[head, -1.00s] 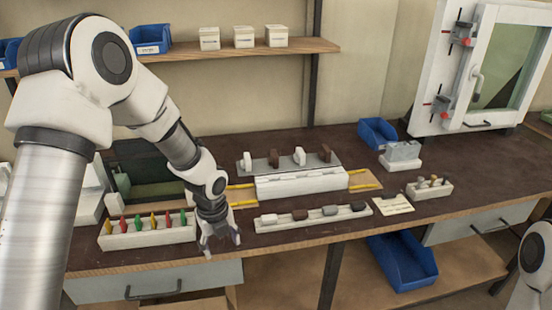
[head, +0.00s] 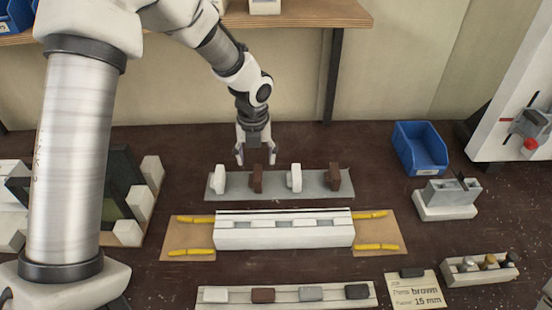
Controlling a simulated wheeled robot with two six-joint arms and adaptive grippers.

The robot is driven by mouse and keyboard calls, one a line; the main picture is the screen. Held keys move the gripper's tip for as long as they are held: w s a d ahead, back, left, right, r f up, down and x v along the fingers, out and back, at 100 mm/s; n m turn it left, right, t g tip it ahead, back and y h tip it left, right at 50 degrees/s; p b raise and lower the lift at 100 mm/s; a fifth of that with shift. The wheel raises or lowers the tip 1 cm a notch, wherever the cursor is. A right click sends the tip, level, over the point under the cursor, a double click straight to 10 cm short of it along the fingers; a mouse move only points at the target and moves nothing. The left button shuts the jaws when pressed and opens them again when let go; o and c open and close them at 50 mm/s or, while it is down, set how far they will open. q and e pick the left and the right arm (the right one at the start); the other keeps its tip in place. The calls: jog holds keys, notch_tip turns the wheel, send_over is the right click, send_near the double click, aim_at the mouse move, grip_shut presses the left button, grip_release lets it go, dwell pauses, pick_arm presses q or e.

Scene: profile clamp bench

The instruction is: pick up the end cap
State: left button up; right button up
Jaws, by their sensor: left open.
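Small end-cap-like pieces stand in two rows; the frames do not show which one is the end cap. On the grey plate (head: 225,186), from left, stand a white piece (head: 221,179), a brown piece (head: 256,179), a second white piece (head: 294,178) and a second brown piece (head: 333,178). The front white rail (head: 334,296) holds white, brown (head: 263,295), grey and black blocks. My left gripper (head: 255,158) is open, pointing down at the plate's back edge, by the left brown piece. Contact cannot be told. My right gripper is out of view.
A white fixture (head: 285,239) with yellow bars lies in front of the plate. A card (head: 414,291) reads "brown" and "15 mm". A blue bin (head: 420,148), a grey block (head: 447,197) and a white holder (head: 480,270) stand right. A dark frame stands left.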

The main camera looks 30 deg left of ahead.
aim_at(255, 173)
pick_arm(q)
jog(key=shift+s+f, duration=1.15)
jog(key=shift+f, duration=0.05)
jog(key=f, duration=0.1)
jog(key=w+f, duration=0.1)
jog(key=f, duration=0.1)
jog(key=w+f, duration=0.1)
jog(key=shift+a+f, duration=0.1)
jog(key=shift+f, duration=0.1)
jog(key=shift+s+r, duration=0.15)
jog(key=shift+s, duration=0.05)
jog(key=shift+s+r, duration=0.15)
jog(key=shift+s, duration=0.05)
jog(key=c, duration=1)
jog(key=shift+c, duration=0.4)
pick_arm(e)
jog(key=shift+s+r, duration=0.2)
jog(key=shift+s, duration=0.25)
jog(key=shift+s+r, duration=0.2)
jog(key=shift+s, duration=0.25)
